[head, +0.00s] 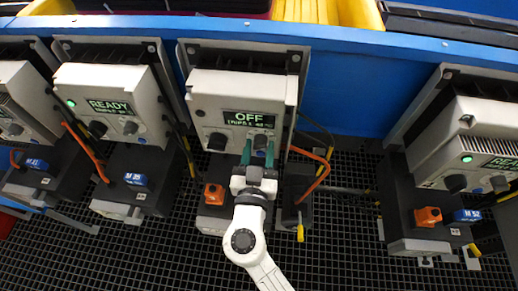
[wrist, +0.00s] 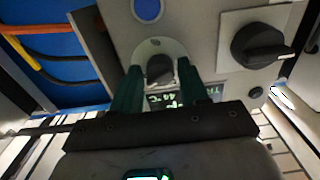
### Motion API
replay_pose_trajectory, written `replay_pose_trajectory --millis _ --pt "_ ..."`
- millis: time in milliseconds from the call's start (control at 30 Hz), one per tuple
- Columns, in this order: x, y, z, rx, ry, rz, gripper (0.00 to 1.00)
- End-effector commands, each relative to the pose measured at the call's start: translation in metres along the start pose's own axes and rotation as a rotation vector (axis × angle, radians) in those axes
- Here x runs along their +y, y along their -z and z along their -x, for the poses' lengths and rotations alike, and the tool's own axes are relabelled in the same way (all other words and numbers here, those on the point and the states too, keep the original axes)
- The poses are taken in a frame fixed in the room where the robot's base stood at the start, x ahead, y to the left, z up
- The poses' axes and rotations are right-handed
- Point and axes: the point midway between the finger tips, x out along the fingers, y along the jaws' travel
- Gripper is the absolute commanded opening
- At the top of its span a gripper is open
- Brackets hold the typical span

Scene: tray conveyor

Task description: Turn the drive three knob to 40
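The drive box (head: 240,90) in the middle of the head view has a lit display (head: 248,119) reading OFF, with a small line under it too fine to read surely. My gripper (head: 257,155) is in front of its lower face. In the wrist view its two green fingers (wrist: 158,85) stand on either side of a small dark knob (wrist: 160,69) with a pale mark. A narrow gap seems to show beside the knob, and I cannot tell whether either finger touches it. The knob's scale numbers are not readable. No drive number shows on this box.
A larger black rotary switch (wrist: 262,47) and a blue button (wrist: 148,10) sit close to the fingers. Neighbouring drive boxes (head: 110,85) and (head: 480,130) stand left and right, the left one reading READY. Orange cables (head: 318,175) hang beside the middle box.

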Motion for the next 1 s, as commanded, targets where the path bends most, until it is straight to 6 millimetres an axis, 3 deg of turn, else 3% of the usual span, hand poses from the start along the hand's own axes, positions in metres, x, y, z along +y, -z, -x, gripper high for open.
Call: replay_pose_trajectory --millis 400,733,1000 --pt "0.0 0.0 0.0002 0.0 0.0 0.0 0.05" --pt "0.0005 -0.0014 0.0 0.0 -0.001 0.052 0.04" --pt "0.0004 -0.0029 0.0001 0.001 0.0 0.233 0.04"
